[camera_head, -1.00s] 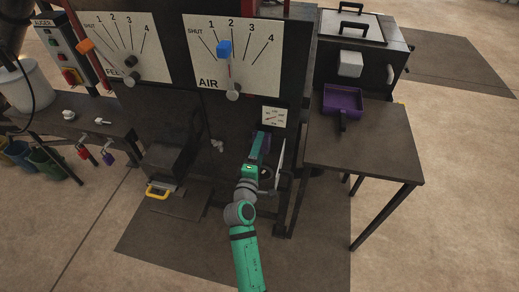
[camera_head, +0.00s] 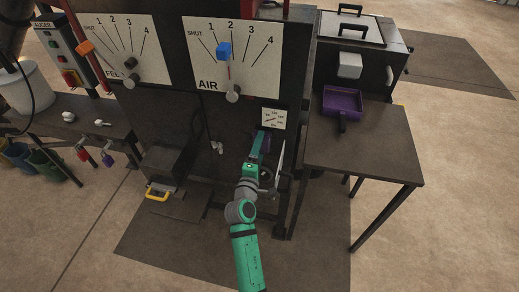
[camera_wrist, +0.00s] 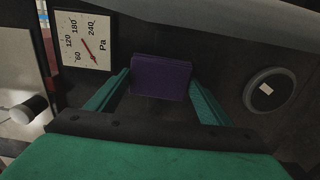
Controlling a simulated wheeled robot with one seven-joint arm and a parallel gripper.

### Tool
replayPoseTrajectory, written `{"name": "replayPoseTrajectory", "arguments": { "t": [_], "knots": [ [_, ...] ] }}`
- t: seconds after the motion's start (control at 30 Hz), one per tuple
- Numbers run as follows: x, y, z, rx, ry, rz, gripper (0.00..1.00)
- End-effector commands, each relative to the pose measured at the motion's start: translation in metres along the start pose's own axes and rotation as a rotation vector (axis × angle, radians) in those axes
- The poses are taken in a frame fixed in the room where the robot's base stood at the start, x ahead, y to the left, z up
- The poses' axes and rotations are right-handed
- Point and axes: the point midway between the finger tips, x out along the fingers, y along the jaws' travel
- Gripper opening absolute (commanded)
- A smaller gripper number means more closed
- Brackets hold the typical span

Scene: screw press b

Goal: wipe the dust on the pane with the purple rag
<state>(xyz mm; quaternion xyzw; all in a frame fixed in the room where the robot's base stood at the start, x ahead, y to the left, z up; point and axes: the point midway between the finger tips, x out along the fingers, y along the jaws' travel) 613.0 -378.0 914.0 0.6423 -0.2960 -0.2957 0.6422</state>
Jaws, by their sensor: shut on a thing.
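My gripper (camera_head: 262,140) is low in front of the dark press, below the small gauge. In the wrist view my gripper (camera_wrist: 161,88) has its two green fingers shut on the purple rag (camera_wrist: 161,77), which looks like a flat folded block. In the head view the rag is mostly hidden by my gripper. A round disc with a dark face and grey rim (camera_wrist: 268,91) is to the right of the rag and apart from it. It may be the pane, but I cannot tell. No dust can be made out. I cannot tell whether the rag touches the surface behind it.
A square pressure gauge (camera_wrist: 84,40) is to the left of the rag. A thin pale upright panel (camera_head: 281,158) stands close to the right of my gripper. A side table (camera_head: 375,145) with a purple tray (camera_head: 343,101) stands at the right. A yellow handle (camera_head: 157,195) is low at the left.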

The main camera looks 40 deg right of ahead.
Motion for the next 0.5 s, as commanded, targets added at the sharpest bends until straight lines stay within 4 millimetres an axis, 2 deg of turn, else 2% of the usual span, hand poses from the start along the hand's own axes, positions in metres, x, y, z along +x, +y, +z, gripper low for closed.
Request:
{"name": "replayPoseTrajectory", "arguments": {
  "t": [0.17, 0.5],
  "knots": [
    [0.0, -0.005, 0.0, -0.001, -0.001, -0.001, 0.4],
    [-0.001, -0.036, 0.0, -0.001, -0.001, -0.001, 0.4]
  ]
}}
